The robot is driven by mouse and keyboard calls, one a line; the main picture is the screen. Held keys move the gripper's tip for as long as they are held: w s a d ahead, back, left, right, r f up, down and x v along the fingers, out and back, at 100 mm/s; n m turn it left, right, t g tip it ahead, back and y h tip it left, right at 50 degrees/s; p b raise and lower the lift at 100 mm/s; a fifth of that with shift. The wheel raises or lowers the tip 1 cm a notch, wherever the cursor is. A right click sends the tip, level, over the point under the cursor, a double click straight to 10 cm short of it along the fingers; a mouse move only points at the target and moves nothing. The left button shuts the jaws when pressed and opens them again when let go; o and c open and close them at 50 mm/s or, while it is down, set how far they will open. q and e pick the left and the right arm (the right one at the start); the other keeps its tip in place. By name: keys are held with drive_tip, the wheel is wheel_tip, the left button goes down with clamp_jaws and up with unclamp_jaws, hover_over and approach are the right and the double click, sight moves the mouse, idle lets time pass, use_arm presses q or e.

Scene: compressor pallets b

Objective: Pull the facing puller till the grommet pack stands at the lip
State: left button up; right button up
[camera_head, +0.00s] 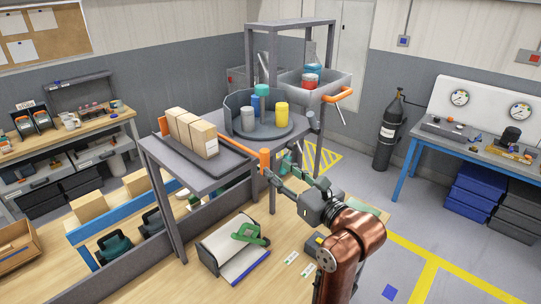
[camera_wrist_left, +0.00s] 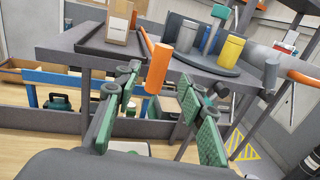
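Several brown cartons, the grommet pack (camera_head: 204,139), stand in a row on a dark tray (camera_head: 232,160) on the grey rack, with bare tray between the front carton and the lip. The facing puller has an orange piece (camera_head: 164,126) behind the row and an orange handle (camera_head: 264,159) hanging at the front. In the left wrist view, the front carton (camera_wrist_left: 118,22) shows its label, and the handle (camera_wrist_left: 159,68) appears between the fingers. My left gripper (camera_head: 272,174) is open at the handle; contact cannot be told. My right gripper is not in view.
A round turntable (camera_head: 264,132) with coloured containers stands right of the cartons. A grey bin (camera_head: 335,85) with another orange handle (camera_head: 338,96) is behind it. Below is a wooden bench (camera_head: 283,226) with a green-handled tool (camera_head: 249,234). Rack posts stand close by.

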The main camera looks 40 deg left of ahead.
sight(268, 161)
use_arm(q)
drive_tip(key=p+x, duration=0.2)
drive_tip(key=x, duration=0.4)
drive_tip(key=shift+a, duration=0.1)
drive_tip(key=shift+w+a, duration=0.15)
drive_tip(key=shift+a, duration=0.4)
drive_tip(key=shift+c, duration=0.4)
clamp_jaws()
